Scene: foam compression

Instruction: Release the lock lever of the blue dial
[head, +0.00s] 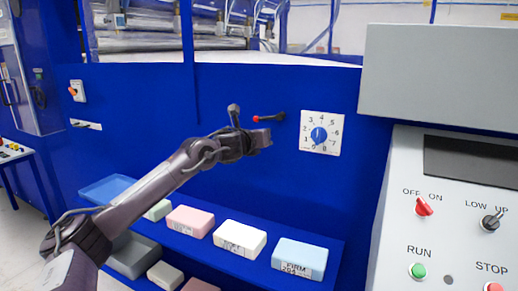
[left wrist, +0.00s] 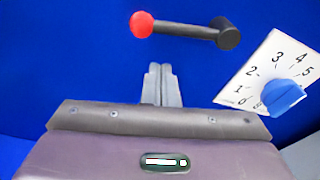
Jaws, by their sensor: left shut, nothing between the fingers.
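The lock lever (head: 268,117) is a black arm with a red knob on its left end, on the blue wall left of the blue dial (head: 319,134). In the left wrist view the lever (left wrist: 180,30) lies nearly level, with its black pivot at the right end. The blue dial (left wrist: 280,97) sits on a white numbered plate (left wrist: 258,62). My left gripper (head: 267,137) is shut and empty, just below the lever in the head view. In the left wrist view its fingertips (left wrist: 160,70) are together below the lever, apart from it in the picture. My right gripper is out of view.
A shelf below holds foam blocks: pink (head: 190,220), white (head: 240,238) and light blue (head: 300,258). A grey control panel (head: 455,240) with switches and buttons stands at the right, under a grey box (head: 440,75). The blue wall around the lever is clear.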

